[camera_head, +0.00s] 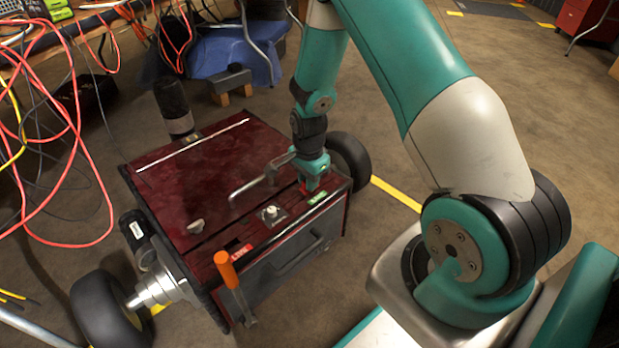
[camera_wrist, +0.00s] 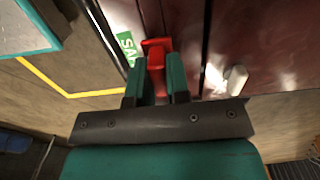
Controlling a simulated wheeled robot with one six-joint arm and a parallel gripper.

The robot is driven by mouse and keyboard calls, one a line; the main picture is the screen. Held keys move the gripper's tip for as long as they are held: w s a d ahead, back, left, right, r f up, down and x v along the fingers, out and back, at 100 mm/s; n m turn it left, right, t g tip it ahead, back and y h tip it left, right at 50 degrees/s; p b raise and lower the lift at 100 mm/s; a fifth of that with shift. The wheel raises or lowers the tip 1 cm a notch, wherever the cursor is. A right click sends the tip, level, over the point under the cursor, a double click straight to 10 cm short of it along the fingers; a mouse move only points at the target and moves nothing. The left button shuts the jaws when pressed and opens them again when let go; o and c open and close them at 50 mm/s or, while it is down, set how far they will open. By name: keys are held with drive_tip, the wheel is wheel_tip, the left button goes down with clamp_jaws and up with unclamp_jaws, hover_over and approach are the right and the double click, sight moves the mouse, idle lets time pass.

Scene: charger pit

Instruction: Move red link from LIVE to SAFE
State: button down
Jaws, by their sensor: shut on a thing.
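My gripper (camera_head: 311,178) points down at the right end of the dark red box's front strip. In the wrist view my gripper (camera_wrist: 158,78) has its two teal fingers shut on the red link (camera_wrist: 157,52). The link lies right beside the green SAFE label (camera_wrist: 127,46); only a little red of it shows under the fingers in the head view (camera_head: 306,189). I cannot tell whether it is seated or just above the surface. The green label (camera_head: 317,198) is just in front of my gripper. The red LIVE label (camera_head: 241,252) is further left, with no link seen there.
The dark red wheeled box (camera_head: 200,180) has a bent grey handle (camera_head: 262,177) left of my gripper and a silver knob (camera_head: 271,213) between the labels. An orange-handled tool (camera_head: 226,270) stands at its front left corner. Red cables (camera_head: 75,110) hang at far left.

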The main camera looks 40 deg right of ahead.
drive_tip(key=shift+f, duration=0.6)
drive_tip(key=c, duration=1)
unclamp_jaws()
drive_tip(key=shift+r, duration=0.1)
wheel_tip(320, 180, up, 17)
drive_tip(key=p, duration=0.7)
drive_tip(key=shift+r, duration=0.15)
